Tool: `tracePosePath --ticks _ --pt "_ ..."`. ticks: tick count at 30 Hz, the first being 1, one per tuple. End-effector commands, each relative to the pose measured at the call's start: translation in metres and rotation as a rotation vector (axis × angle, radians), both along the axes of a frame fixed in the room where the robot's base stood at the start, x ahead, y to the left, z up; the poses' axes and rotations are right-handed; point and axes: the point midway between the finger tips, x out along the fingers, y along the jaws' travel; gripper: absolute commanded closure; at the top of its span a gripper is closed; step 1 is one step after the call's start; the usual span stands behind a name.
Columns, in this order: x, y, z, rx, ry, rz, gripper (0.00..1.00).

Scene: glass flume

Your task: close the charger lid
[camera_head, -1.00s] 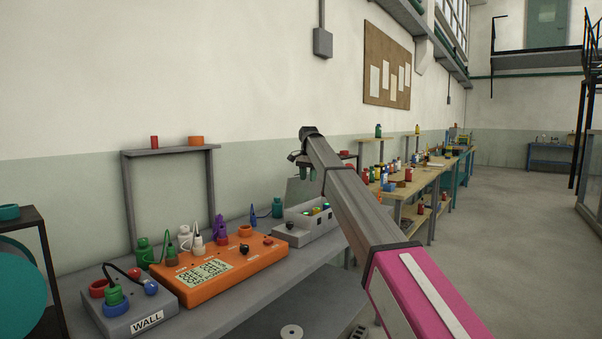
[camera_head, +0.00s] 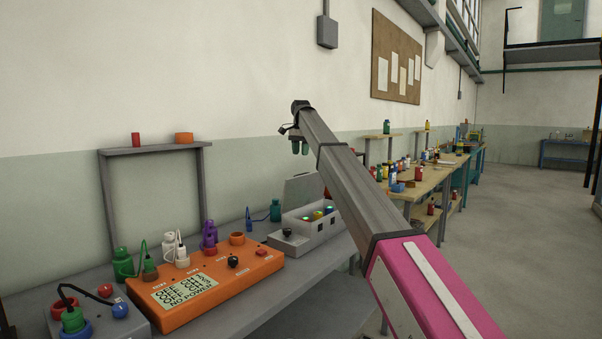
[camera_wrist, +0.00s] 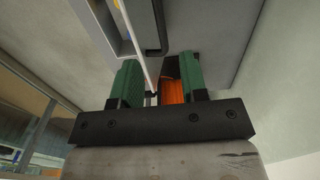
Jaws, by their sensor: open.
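The charger (camera_head: 318,234) is a grey box on the bench, with several coloured batteries in it. Its grey lid (camera_head: 301,189) stands raised at the back, partly hidden by my arm. My gripper (camera_head: 300,147) has green fingers pointing down and is above the lid, apart from it in the head view. In the wrist view my gripper (camera_wrist: 160,80) is open with nothing clearly held. A thin pale edge runs between the fingers there; I cannot tell whether it is part of the lid.
An orange device (camera_head: 215,283) with a display, plugs and knobs sits left of the charger. A grey box (camera_head: 105,325) with coloured plugs is at the lower left. A grey shelf frame (camera_head: 152,150) stands behind. A wooden bench (camera_head: 425,177) with bottles is farther right.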

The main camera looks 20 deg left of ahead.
Motion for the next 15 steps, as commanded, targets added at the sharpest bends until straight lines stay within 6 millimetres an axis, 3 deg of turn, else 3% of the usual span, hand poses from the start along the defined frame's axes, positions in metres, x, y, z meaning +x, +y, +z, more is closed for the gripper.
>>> tracePosePath --ticks 15 --pt "0.0 0.0 -0.084 -0.001 0.0 0.0 0.6"
